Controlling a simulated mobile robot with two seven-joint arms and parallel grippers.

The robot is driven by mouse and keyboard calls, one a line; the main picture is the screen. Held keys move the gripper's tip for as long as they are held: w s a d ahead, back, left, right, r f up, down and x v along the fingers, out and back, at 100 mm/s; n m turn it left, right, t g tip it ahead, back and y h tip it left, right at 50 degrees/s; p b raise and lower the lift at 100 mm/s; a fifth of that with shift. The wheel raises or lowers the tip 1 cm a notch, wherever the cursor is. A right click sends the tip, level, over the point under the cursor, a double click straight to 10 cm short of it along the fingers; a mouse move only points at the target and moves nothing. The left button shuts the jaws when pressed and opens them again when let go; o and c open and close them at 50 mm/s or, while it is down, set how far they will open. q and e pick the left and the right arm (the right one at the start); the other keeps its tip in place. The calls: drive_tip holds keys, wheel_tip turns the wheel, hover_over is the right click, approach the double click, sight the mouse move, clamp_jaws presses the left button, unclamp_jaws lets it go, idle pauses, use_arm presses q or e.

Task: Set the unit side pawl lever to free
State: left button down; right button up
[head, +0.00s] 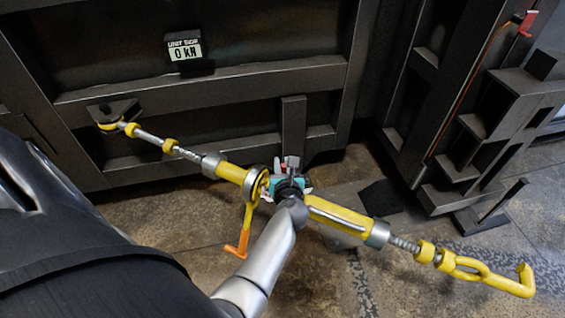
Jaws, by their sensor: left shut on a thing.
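A yellow and grey ratchet turnbuckle (230,171) slants across the head view, from the unit's wall at the left to a free-looking yellow hook (520,283) at the lower right. Its yellow ring-shaped ratchet housing (250,184) sits near the middle, with an orange-tipped handle (242,241) hanging down. My left gripper (287,184) is at the turnbuckle's middle, just right of the housing, shut on a part there. My gripper and wrist hide the held part, and I cannot make out the pawl lever's position. My right gripper is out of view.
The dark compactor unit (200,84) fills the back, with a "UNIT SIDE 0 kN" display (184,47). A dark stepped frame (480,130) stands at the right, with a red piece (526,24) at its top. The stone floor (180,225) is mostly clear.

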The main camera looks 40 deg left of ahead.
use_arm(q)
drive_tip(key=c, duration=0.8)
unclamp_jaws()
